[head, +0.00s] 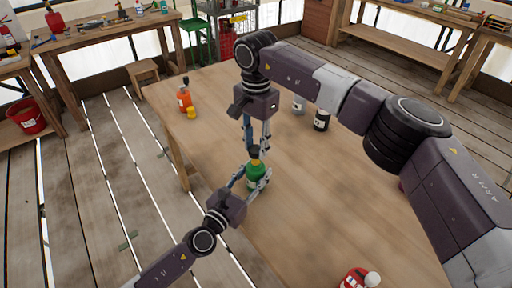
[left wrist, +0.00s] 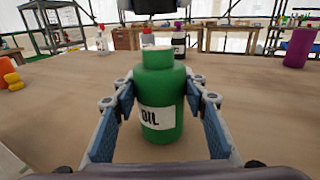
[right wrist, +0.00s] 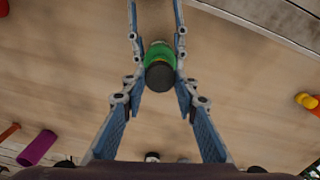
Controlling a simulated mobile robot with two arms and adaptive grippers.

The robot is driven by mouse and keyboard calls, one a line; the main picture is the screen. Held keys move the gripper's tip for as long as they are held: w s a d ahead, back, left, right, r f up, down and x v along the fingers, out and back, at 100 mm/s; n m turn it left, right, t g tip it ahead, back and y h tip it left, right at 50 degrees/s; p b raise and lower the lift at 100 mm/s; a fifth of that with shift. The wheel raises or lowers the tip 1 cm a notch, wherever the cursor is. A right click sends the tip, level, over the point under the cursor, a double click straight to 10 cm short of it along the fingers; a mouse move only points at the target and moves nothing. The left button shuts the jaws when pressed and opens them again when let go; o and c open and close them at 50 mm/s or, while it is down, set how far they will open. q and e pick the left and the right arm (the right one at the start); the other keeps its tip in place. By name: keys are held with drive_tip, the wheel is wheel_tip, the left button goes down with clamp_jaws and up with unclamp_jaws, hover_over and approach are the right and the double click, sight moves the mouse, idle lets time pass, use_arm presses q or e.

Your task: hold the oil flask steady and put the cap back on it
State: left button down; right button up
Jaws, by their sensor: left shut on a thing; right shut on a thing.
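The green oil flask (head: 254,184) stands upright near the table's left edge, its label reading OIL in the left wrist view (left wrist: 163,100). My left gripper (head: 256,183) is shut around its body; its fingers show on both sides in the left wrist view (left wrist: 161,88). The flask's top is uncovered there. My right gripper (head: 256,147) points down from above, shut on the dark cap (right wrist: 160,77). In the right wrist view the cap lies over the flask (right wrist: 159,52). A dark shape at the top of the left wrist view appears to be the cap, apart from the flask's mouth.
The wooden table (head: 300,215) is mostly clear around the flask. An orange bottle (head: 184,98) and a yellow item (head: 191,113) stand at the back left. A dark bottle (head: 321,121) and a white one (head: 298,104) stand behind; a red container (head: 354,278) is at the front.

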drive_tip(key=shift+f, duration=0.8)
drive_tip(key=shift+f, duration=0.85)
drive_tip(key=shift+f, duration=0.6)
